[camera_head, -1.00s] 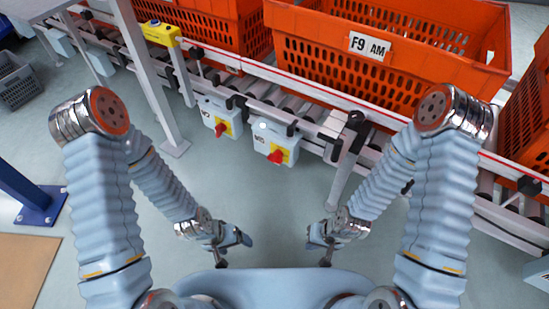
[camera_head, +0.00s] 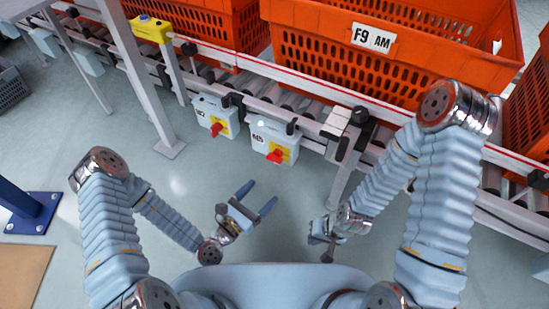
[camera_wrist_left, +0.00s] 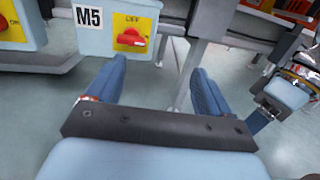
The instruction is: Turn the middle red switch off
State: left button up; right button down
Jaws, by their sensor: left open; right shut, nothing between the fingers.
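A pale box marked M5 hangs under the conveyor's front edge, with a red switch (camera_head: 275,155) on a yellow plate. In the left wrist view this red switch (camera_wrist_left: 131,38) has its knob lying roughly sideways below the word OFF. A second pale box to its left carries another red switch (camera_head: 216,129), which shows partly at the left wrist view's left edge (camera_wrist_left: 3,22). My left gripper (camera_head: 258,197) is open and empty, in front of and below the M5 box, apart from it. My right gripper (camera_head: 322,250) is shut and empty, low near my body.
Orange totes (camera_head: 400,75) stand on the roller conveyor (camera_head: 300,92). A grey post (camera_head: 137,75) rises left of the switch boxes, with a yellow device (camera_head: 152,28) near it. A conveyor leg (camera_head: 345,180) stands right of the M5 box. The floor before the boxes is clear.

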aim_at(273, 161)
pick_arm(q)
jog(key=w+d, duration=0.1)
jog(key=w, duration=0.3)
jog(key=w+d+n+t+y, duration=0.1)
jog(key=w+d, duration=0.1)
jog(key=w, duration=0.3)
jog(key=w+d+f+y+b, duration=0.1)
jog(key=w, duration=0.3)
jog(key=shift+w+d+n, duration=0.3)
jog(key=shift+n, duration=0.1)
